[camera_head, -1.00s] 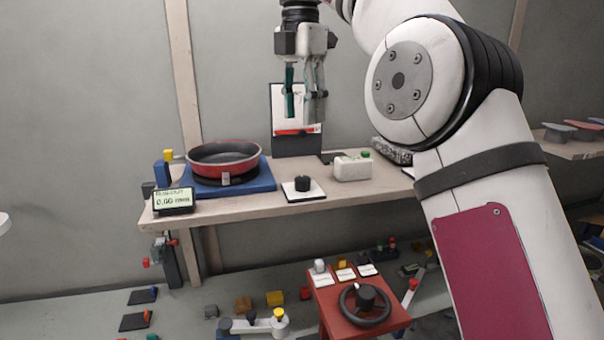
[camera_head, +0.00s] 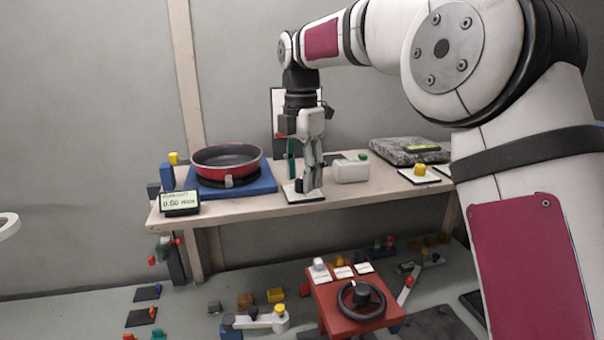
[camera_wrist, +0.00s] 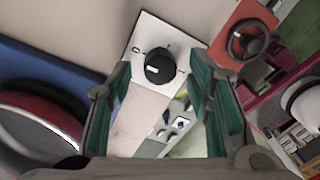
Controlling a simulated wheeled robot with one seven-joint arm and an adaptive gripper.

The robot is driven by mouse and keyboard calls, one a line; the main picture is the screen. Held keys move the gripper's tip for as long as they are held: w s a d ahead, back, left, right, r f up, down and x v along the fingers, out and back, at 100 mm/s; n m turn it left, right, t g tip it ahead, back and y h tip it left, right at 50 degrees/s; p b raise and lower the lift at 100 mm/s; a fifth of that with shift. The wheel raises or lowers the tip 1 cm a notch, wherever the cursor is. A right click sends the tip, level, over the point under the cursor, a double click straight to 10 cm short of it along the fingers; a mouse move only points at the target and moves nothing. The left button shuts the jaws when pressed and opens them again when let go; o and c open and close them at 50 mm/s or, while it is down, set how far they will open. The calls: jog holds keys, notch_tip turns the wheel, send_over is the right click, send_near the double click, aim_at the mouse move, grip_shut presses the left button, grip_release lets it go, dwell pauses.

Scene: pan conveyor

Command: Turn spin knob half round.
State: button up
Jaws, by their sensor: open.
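The black knob (camera_wrist: 159,68) sits on a white plate (camera_wrist: 138,49) with a 0 and dial marks on it. In the wrist view it lies ahead of my open, empty gripper (camera_wrist: 168,85), nearer the left finger, and a white pointer line shows on its top. In the head view my gripper (camera_head: 302,178) hangs down over the white plate (camera_head: 316,196) at the shelf's front. The knob (camera_head: 299,185) is partly hidden there behind the fingers. I cannot tell whether a finger touches it.
A red pan (camera_head: 227,161) rests on a blue base (camera_head: 262,185) left of my gripper, with a display (camera_head: 180,202) reading about 0.00. A white box (camera_head: 351,171) stands close on the right. A red stand with a wheel (camera_head: 361,299) is below.

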jog(key=shift+f, duration=0.4)
jog(key=shift+c, duration=0.2)
grip_shut()
jog(key=shift+m, duration=0.3)
